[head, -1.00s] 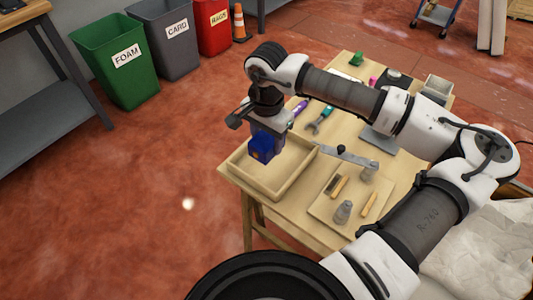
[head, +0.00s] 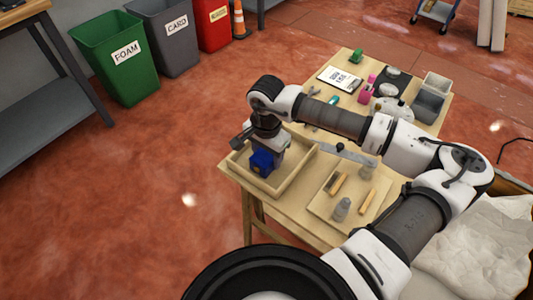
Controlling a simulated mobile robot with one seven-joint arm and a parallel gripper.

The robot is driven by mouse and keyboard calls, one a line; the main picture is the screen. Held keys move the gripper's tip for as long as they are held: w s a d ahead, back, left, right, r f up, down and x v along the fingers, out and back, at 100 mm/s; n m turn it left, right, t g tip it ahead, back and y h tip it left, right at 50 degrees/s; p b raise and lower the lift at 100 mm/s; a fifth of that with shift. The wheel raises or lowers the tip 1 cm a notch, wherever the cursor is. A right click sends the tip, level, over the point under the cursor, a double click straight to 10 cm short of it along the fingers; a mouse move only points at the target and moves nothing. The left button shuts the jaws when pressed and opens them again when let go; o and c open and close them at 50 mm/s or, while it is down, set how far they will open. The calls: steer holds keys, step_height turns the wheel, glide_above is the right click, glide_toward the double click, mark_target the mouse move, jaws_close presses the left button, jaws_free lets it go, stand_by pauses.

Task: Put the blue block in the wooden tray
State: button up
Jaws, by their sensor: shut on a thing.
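The blue block (head: 262,162) is held in my gripper (head: 264,151), which points down and is shut on it. The block is inside the outline of the wooden tray (head: 273,189), low between its walls. I cannot tell whether it touches the tray floor. The tray is a shallow open box at the near left corner of the wooden table. My gripper and wrist hide part of the tray's back.
A wooden board (head: 331,208) with grey pieces and brushes lies right of the tray. A metal bar with a dark knob (head: 340,147) lies behind it. Farther back are a clipboard (head: 340,78), pink items and grey bins (head: 428,105). My arm spans above the table.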

mark_target(266, 154)
steer(key=o, duration=1.4)
steer(key=shift+o, duration=0.2)
step_height(266, 154, up, 12)
steer(key=b, duration=0.1)
steer(key=shift+r, duration=0.1)
